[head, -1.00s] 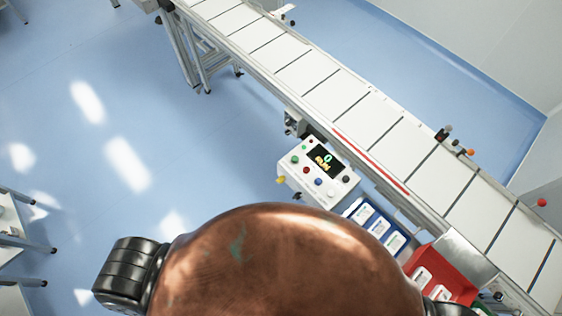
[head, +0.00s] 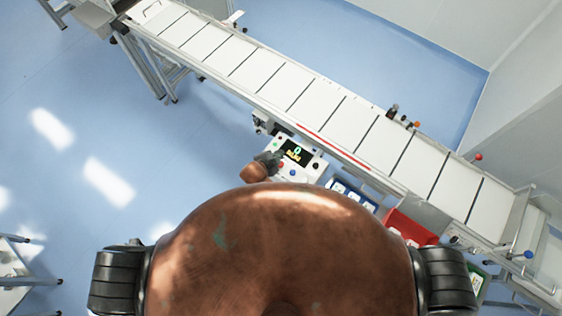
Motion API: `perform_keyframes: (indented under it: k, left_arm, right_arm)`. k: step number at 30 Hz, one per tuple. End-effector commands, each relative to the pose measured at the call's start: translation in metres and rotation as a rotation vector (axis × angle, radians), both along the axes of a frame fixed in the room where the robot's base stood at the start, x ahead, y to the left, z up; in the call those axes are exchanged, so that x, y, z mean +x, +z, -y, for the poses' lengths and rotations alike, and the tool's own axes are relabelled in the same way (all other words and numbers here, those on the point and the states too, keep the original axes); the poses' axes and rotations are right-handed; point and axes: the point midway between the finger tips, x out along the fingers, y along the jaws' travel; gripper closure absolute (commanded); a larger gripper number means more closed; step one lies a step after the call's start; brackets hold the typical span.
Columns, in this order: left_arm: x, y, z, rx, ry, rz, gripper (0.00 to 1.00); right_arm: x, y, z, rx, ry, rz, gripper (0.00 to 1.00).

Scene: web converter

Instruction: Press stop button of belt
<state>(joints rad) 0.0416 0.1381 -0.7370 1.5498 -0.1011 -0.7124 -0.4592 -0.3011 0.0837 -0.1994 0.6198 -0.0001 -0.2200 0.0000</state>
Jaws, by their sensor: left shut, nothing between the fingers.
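The white control box (head: 308,171) with a dark lit display (head: 297,152) stands beside the conveyor belt (head: 310,98), near the picture's middle. A blue button (head: 293,173) and a black knob (head: 316,166) show on its face. My left gripper (head: 278,156) is small and dark, shut and empty, at the box's left side. It covers part of the button panel there, including the place of the green button. I cannot tell whether its tips touch the panel. My right gripper is out of view.
A blue tray (head: 345,187) and a red bin (head: 405,226) stand along the belt's near side, right of the box. A white trolley (head: 15,285) is at lower left. The blue floor (head: 80,110) left of the belt is clear. My own brown body fills the lower middle.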

Motion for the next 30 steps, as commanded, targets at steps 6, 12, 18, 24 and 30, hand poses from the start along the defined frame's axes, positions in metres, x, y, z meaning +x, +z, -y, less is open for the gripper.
perform_keyframes:
  k: [6, 12, 18, 24, 30]
  left_arm:
    - [0.0, 0.0, 0.001, 0.002, -0.003, 0.002, 1.0]
    - [0.0, -0.001, 0.0, 0.001, -0.003, 0.001, 1.0]
    - [0.0, -0.013, 0.0, 0.001, -0.001, 0.001, 1.0]
    - [0.0, -0.037, 0.0, 0.002, -0.001, 0.0, 1.0]
    - [0.0, -0.066, 0.0, 0.001, -0.001, 0.001, 1.0]
  right_arm:
    - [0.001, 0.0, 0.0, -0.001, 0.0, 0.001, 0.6]
    - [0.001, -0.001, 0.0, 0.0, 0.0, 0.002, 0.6]
    - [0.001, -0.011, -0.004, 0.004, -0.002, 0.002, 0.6]
    - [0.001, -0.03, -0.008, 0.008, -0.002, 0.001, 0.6]
    - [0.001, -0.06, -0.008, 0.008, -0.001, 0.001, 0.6]
